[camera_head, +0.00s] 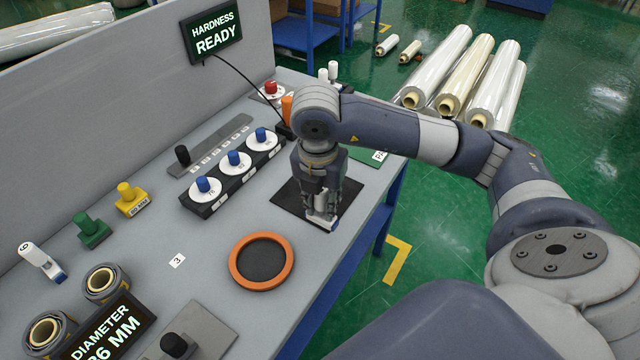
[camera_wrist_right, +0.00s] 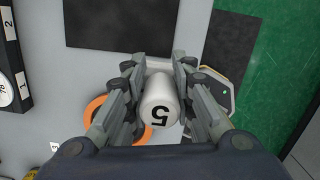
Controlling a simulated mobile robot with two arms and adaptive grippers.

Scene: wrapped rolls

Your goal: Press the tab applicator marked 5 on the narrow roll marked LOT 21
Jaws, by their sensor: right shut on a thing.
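My right gripper (camera_head: 322,205) is shut on the white tab applicator (camera_head: 324,224), holding it over the near part of a black mat (camera_head: 290,197). Two small dark-wrapped rolls with tan cores, a farther one (camera_head: 101,283) and a nearer one (camera_head: 48,331), stand at the lower left of the bench. No LOT marking is readable on either. My left gripper is out of view.
An orange ring (camera_head: 238,270) lies left of the mat. A diameter display (camera_head: 105,330) is beside the rolls. Blue-knobbed dials (camera_head: 235,160) line the bench. Large wrapped rolls (camera_head: 440,65) lie on the green floor.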

